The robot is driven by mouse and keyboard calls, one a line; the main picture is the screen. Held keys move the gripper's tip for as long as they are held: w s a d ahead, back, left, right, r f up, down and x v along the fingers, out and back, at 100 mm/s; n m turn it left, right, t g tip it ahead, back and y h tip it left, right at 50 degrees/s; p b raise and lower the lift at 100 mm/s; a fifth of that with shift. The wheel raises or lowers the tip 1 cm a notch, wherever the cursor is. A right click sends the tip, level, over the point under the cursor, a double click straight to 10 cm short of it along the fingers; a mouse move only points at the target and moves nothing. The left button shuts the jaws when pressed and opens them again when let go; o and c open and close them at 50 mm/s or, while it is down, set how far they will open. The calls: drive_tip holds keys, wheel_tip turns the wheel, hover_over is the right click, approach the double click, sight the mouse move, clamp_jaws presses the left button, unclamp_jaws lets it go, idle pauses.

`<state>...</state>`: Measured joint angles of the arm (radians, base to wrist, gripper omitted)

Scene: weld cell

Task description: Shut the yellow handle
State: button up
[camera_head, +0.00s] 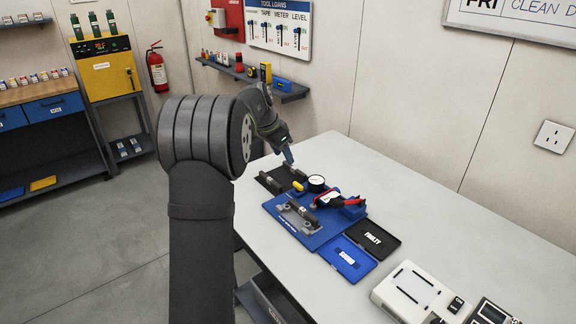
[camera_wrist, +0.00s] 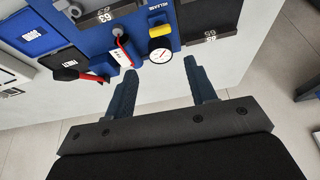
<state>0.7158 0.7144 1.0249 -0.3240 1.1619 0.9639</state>
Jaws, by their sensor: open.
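The yellow handle (camera_head: 297,186) is a small yellow piece beside the round white gauge on the blue fixture board. In the wrist view it shows as a short yellow end (camera_wrist: 158,31) just above the dial; whether it stands open or shut I cannot tell. My gripper (camera_head: 289,156) is above the far end of the board, apart from the handle. In the wrist view my gripper (camera_wrist: 160,78) is open, its two dark blue fingers spread with nothing between them. The gauge (camera_wrist: 160,50) lies just beyond the fingertips.
A white device (camera_head: 415,290) stands nearer. The table (camera_head: 400,185) is clear towards the wall.

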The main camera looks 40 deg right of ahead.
sight(297, 184)
drive_tip(key=shift+v, duration=1.2)
drive_tip(key=x, duration=1.7)
drive_tip(key=shift+d+f, duration=0.2)
